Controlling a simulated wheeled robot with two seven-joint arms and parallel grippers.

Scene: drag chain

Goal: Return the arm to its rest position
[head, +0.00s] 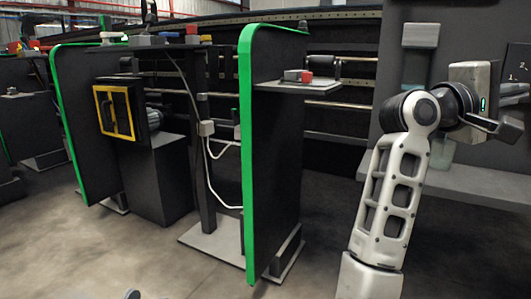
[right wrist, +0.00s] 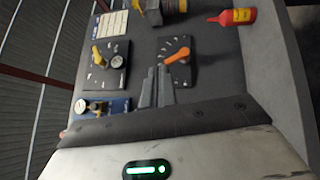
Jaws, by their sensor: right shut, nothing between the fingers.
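My right arm (head: 393,190) rises from the bottom right of the head view, its elbow bent, and its wrist reaches right in front of a dark cabinet. My right gripper (head: 510,127) points to the right at the picture's edge. In the right wrist view the gripper (right wrist: 156,84) shows two grey fingers together, with nothing between them. They lie in front of a dark panel (right wrist: 145,45) with an orange knob (right wrist: 178,58) beside them. I cannot tell whether they touch it. My left gripper is not in view.
A red bottle (right wrist: 236,17) with a yellow label shows beyond the panel's knobs. In the head view a grey shelf (head: 470,180) lies behind my right arm. Green-edged dark partitions (head: 272,150) stand left of it. The concrete floor (head: 150,260) in front is mostly clear.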

